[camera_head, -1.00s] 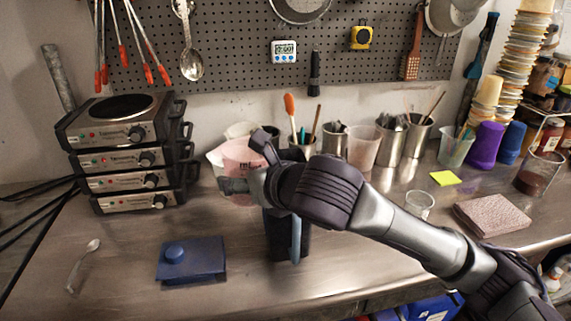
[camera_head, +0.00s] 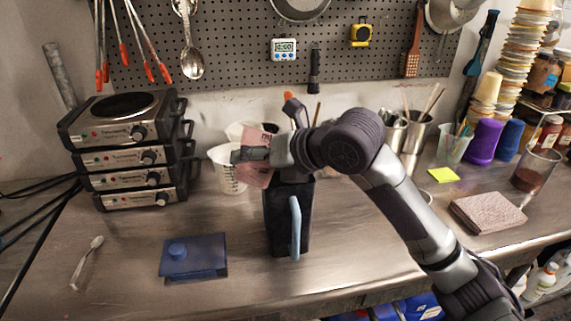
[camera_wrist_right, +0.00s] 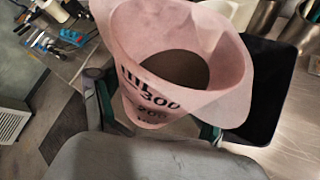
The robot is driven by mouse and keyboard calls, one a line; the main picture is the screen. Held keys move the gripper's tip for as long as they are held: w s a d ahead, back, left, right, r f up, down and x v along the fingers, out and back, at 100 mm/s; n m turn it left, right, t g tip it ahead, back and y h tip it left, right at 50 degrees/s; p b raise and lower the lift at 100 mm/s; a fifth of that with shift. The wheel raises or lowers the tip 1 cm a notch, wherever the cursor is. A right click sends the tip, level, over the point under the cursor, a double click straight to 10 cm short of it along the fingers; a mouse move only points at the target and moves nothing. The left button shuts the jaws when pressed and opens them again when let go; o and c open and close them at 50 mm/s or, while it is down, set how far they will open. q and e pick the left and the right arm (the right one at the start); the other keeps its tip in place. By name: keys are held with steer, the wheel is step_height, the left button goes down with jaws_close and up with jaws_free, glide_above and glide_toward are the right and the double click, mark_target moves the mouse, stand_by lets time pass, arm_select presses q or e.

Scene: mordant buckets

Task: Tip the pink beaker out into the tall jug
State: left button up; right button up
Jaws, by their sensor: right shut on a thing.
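My right gripper (camera_head: 256,155) is shut on the pink beaker (camera_head: 258,176) and holds it at the upper left of the tall jug. The beaker looks tilted, partly hidden behind the gripper. In the right wrist view the beaker (camera_wrist_right: 140,45) shows black volume marks and brown contents inside. The tall jug (camera_head: 276,215) is black with a light blue handle (camera_head: 295,228) and stands upright on the counter. Its opening is partly covered by my arm. It also shows in the right wrist view as a dark shape (camera_wrist_right: 268,85) right of the beaker. My left gripper is not seen.
A white measuring cup (camera_head: 225,172) stands just behind and left of the pink beaker. A blue box (camera_head: 205,262) lies at front left, near a spoon (camera_head: 85,262). Stacked hot plates (camera_head: 125,155) stand at left. Metal pots (camera_head: 416,132) line the back. The front counter is mostly clear.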

steer(key=shift+d, duration=0.1)
steer(key=shift+w+m+g, duration=0.25)
steer(key=shift+m+g, duration=0.05)
steer(key=shift+s+d+f, duration=0.1)
stand_by(0.3)
steer(key=shift+f+g+y, duration=0.1)
steer(key=shift+g+y, duration=0.2)
steer(key=shift+y, duration=0.1)
steer(key=shift+m, duration=0.4)
steer(key=shift+w+p, duration=0.2)
steer(key=shift+p, duration=0.2)
steer(key=shift+s+r, duration=0.2)
steer(key=shift+w+r+m+g+y+p, duration=0.2)
steer(key=shift+m+g+y+p, duration=0.1)
steer(key=shift+g+p, duration=0.15)
